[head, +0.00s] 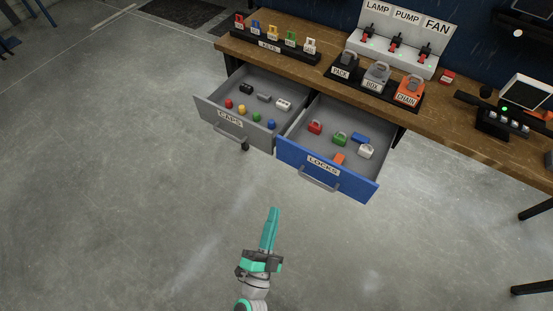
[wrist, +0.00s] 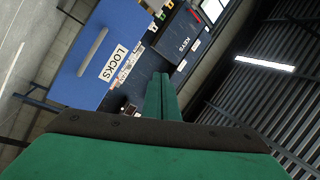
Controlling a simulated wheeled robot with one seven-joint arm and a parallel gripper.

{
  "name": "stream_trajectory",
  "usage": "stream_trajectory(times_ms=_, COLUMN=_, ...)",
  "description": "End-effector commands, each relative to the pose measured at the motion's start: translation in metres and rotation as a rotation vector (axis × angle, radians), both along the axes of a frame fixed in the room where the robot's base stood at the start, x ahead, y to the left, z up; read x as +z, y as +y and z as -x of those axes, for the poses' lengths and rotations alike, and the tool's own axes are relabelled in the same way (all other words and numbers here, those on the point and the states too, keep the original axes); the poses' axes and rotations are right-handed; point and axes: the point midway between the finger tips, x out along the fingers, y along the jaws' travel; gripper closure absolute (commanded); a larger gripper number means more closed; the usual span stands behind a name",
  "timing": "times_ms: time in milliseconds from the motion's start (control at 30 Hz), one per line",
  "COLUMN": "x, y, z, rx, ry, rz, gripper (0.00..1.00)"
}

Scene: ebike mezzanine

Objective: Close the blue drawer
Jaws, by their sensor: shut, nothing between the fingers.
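The blue drawer (head: 318,175), labelled LOCKS, is pulled out from under the wooden bench and stands open. It holds several locks in red, green, blue, white and orange. Its grey bar handle (head: 318,181) is on the front face. The blue front (wrist: 92,50) also shows in the wrist view, upper left, with the handle (wrist: 92,52) turned sideways. My gripper (head: 273,212) is shut and empty, in front of the drawer and apart from it. Its green fingers (wrist: 161,90) are together in the wrist view, pointing toward the bench side.
A grey drawer (head: 232,124) labelled CAPS is also open, just left of the blue one. The wooden bench (head: 330,70) bears a key rack, large padlocks and a switch panel (head: 395,50). The floor in front (head: 150,200) is clear.

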Motion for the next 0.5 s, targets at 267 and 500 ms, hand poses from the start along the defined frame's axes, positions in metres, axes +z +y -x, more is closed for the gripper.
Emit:
stream_trajectory(times_ms=267, x=-0.041, y=0.024, z=-0.084, rx=-0.113, ry=-0.051, rz=-0.384, gripper=1.00)
stream_trajectory(times_ms=500, x=-0.071, y=0.052, z=-0.124, rx=-0.191, ry=-0.015, rz=-0.578, gripper=1.00)
